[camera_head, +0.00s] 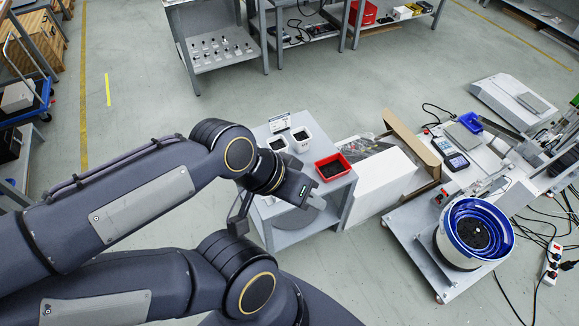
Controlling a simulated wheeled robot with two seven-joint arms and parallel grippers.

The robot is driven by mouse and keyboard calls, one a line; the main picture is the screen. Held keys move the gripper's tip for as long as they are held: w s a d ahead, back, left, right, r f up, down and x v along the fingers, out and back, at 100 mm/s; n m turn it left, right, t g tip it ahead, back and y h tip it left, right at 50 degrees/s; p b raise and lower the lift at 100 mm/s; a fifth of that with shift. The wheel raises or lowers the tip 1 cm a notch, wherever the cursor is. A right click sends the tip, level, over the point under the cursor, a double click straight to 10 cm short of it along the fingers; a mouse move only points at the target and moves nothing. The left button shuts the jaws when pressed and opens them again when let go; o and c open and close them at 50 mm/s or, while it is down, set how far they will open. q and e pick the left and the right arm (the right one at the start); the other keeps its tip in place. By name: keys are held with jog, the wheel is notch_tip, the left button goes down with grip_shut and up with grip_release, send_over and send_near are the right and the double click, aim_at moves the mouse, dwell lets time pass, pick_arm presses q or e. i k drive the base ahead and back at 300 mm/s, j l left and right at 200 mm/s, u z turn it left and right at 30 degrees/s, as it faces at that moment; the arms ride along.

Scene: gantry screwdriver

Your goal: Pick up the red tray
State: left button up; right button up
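The red tray (332,167) is a small open box filled with dark small parts. It sits on the right part of a small grey stand (340,192), near its edge. My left gripper (239,222) is left of and below the tray in the picture, apart from it, at the stand's left side. One dark finger shows hanging down; the other cannot be made out, so its opening is unclear. The gripper holds nothing that I can see. My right gripper is not in view.
Two white bins (301,139) with dark contents and a small sign stand behind the tray. A white box (380,182) is right of the stand. A blue-rimmed bowl feeder (477,232) is farther right. Another red bin (366,13) is on the back bench. Open floor lies left.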

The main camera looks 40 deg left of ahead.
aim_at(334, 166)
jog(key=u, duration=1)
jog(key=z, duration=1.5)
jog(key=u, duration=1.5)
